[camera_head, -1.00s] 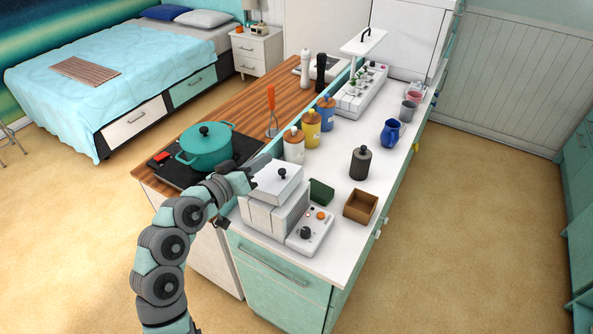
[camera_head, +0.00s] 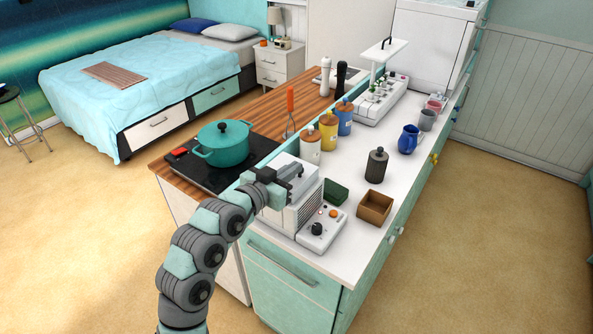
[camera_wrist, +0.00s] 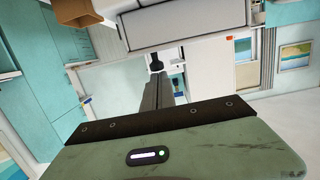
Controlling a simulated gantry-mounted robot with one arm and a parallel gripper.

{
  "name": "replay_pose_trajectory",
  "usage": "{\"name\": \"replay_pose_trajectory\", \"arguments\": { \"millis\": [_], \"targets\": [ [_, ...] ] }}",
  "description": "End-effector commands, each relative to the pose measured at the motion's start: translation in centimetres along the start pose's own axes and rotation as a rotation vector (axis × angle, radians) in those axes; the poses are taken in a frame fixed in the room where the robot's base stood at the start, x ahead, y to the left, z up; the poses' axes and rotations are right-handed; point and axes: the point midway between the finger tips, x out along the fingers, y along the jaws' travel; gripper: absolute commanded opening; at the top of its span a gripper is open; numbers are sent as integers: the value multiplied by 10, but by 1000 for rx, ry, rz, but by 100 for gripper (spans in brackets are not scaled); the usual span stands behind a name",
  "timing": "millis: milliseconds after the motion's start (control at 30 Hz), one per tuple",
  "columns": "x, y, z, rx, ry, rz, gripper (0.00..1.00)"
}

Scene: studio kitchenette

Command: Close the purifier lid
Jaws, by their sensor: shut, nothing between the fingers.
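The purifier (camera_head: 306,208) appears to be the white vented appliance at the near end of the counter, with a black dial and orange button on its front panel. Its pale lid (camera_head: 296,162) is partly hidden by my gripper (camera_head: 294,178), and I cannot tell its exact angle. The lid's black knob is hidden in the head view. My gripper is shut and empty, reaching across the lid from the left; contact is unclear. In the wrist view the closed fingers (camera_wrist: 157,80) point toward a small dark knob-like part (camera_wrist: 156,60) below a white body (camera_wrist: 185,25).
A teal pot (camera_head: 223,143) stands on the black hob left of the purifier. A green box (camera_head: 336,192) and an open brown box (camera_head: 375,207) sit to its right. Canisters (camera_head: 310,145) stand behind, and a dark jar (camera_head: 377,166) farther right. Floor in front is clear.

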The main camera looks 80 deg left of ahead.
Motion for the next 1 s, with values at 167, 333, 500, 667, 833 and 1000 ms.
{"name": "replay_pose_trajectory", "arguments": {
  "millis": [167,333,500,667,833,1000],
  "targets": [
    [0,0,2,-1,-3,0,0],
    [0,0,2,-1,-4,0,0],
    [-2,1,-9,-1,-2,1,0],
    [-7,5,-41,2,0,8,0],
    [-41,4,-40,2,3,5,0],
    [-74,4,-40,1,2,7,0]
  ]
}}
